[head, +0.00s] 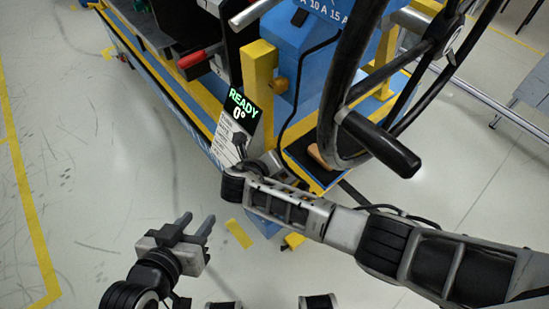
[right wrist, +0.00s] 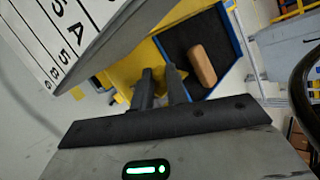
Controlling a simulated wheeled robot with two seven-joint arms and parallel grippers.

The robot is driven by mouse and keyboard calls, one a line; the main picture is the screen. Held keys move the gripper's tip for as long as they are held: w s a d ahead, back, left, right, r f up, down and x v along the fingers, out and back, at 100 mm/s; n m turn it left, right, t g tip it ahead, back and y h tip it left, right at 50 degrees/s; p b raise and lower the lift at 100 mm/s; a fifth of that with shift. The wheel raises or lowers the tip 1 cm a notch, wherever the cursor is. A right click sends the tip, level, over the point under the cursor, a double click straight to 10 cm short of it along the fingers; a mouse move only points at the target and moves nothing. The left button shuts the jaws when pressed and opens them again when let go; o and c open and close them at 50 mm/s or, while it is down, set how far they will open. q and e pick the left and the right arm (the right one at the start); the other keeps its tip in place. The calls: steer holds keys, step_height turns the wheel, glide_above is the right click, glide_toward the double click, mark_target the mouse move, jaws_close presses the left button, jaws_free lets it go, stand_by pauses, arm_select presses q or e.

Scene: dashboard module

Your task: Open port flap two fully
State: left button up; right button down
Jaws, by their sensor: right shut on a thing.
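My right arm reaches in from the right in the head view, and its gripper is mostly hidden there beyond the wrist. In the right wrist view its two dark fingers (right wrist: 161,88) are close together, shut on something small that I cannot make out. I cannot pick out port flap two for certain in either view.
A blue housing (head: 300,50) with amp labels stands on the blue and yellow frame. A black steering wheel (head: 335,90) is close to my right arm. A tan block (right wrist: 201,65) lies in a dark tray. A lettered white panel (right wrist: 60,30) is near the right fingers. Floor at left is clear.

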stand_by(0.4)
steer(key=c, duration=1.4)
jaws_free()
arm_select(q)
steer(key=shift+r, duration=0.1)
arm_select(e)
steer(key=shift+s+a+r+p, duration=0.2)
steer(key=shift+r+p, duration=0.1)
steer(key=shift+r, duration=0.05)
arm_select(q)
steer(key=r+p, duration=0.1)
steer(key=p, duration=0.2)
steer(key=shift+a+y, duration=0.3)
arm_select(e)
steer(key=v, duration=1.1)
